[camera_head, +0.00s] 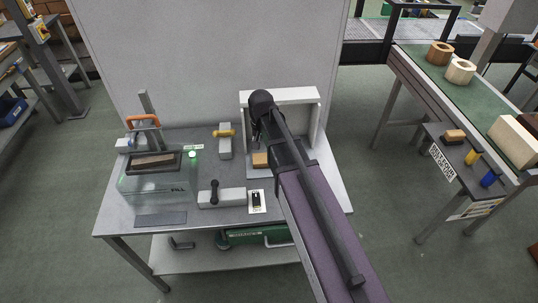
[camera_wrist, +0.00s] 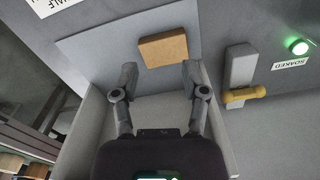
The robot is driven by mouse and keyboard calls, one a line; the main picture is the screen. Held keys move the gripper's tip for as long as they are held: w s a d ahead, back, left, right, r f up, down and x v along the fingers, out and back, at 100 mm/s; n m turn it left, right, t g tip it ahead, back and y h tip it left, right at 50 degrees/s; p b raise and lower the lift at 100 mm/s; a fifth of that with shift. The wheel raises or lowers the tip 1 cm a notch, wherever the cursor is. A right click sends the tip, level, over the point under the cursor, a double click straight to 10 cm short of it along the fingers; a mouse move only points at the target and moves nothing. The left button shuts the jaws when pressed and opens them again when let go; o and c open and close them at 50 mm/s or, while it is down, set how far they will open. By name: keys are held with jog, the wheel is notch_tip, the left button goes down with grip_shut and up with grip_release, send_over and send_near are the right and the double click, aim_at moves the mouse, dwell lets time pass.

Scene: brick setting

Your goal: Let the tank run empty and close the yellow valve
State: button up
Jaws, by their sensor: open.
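The yellow valve (camera_head: 224,133) is a yellow bar handle lying across an upright-running grey body on the table. It also shows right of my gripper in the wrist view (camera_wrist: 244,95). A dark brown brick (camera_head: 154,160) lies in a dark tray at the tank's top. My gripper (camera_wrist: 160,70) is open and empty, its fingertips just short of a tan brick (camera_wrist: 163,49). In the head view my arm mostly hides the gripper.
A green lamp (camera_wrist: 299,47) glows beside a SOAKED label; it is by the tank in the head view (camera_head: 192,154). A black-handled valve (camera_head: 214,192) and an orange handle (camera_head: 143,121) are on the table. A white frame (camera_head: 314,116) stands around the tan brick. A conveyor (camera_head: 431,94) is at right.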

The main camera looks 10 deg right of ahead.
jog(key=shift+s+d+f+n+b, duration=0.2)
jog(key=shift+s+d+n, duration=0.3)
jog(key=shift+s, duration=0.2)
jog(key=shift+s+d+f+n+b, duration=0.1)
jog(key=shift+s+d+f+n, duration=0.05)
jog(key=shift+s+d+n, duration=0.45)
jog(key=shift+s+a, duration=0.1)
jog(key=shift+a, duration=0.05)
jog(key=s+d, duration=0.7)
jog(key=s, duration=0.4)
jog(key=shift+s+n, duration=0.25)
jog(key=shift+n, duration=0.05)
